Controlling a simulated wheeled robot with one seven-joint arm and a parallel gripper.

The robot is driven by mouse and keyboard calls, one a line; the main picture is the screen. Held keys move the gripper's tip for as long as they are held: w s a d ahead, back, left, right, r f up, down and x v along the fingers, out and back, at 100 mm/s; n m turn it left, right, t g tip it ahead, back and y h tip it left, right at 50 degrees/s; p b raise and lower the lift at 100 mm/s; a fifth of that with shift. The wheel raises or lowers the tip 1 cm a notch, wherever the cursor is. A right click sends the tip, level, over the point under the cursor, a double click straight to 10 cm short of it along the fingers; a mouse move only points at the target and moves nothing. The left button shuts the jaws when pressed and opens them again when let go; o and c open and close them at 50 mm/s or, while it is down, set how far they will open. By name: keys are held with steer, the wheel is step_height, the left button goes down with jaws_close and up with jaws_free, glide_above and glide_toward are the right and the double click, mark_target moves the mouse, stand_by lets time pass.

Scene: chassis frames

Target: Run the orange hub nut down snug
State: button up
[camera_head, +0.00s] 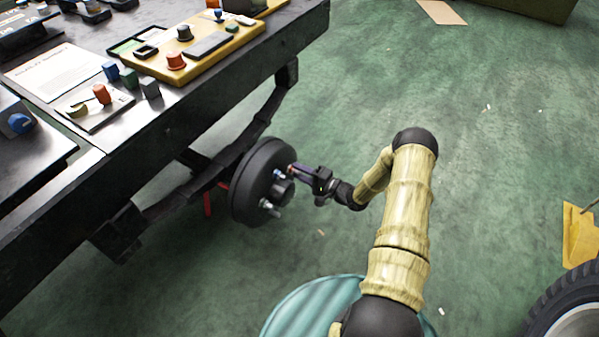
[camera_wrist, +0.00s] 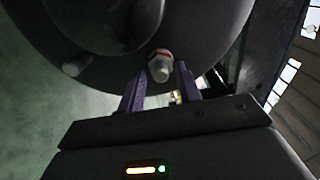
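The dark wheel hub (camera_head: 249,186) is mounted at the side of the black bench frame, with pale studs (camera_head: 270,209) on its face. In the wrist view a stud tip (camera_wrist: 160,72) points toward me, with the orange-red rim of the hub nut (camera_wrist: 163,53) visible behind it, close to the drum face. My gripper (camera_head: 298,171) reaches the hub from the right. In the wrist view, its two purple fingers (camera_wrist: 161,71) are apart, one on each side of the stud tip. Gaps show beside the stud, so nothing looks clamped. How far the nut sits from the hub face is unclear.
Another stud (camera_wrist: 76,66) stands to the left in the wrist view. The bench top (camera_head: 107,133) above the hub carries several small parts, a yellow board (camera_head: 222,47) and a paper sheet. A tyre (camera_head: 567,301) is at lower right. Green floor right of the arm is mostly clear.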

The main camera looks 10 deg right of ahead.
steer(key=shift+a, duration=0.1)
steer(key=shift+s+d+r, duration=0.1)
steer(key=shift+s+d, duration=0.2)
steer(key=p+v, duration=0.4)
steer(key=v, duration=1.2)
steer(key=shift+s+d, duration=0.15)
steer(key=shift+d, duration=0.05)
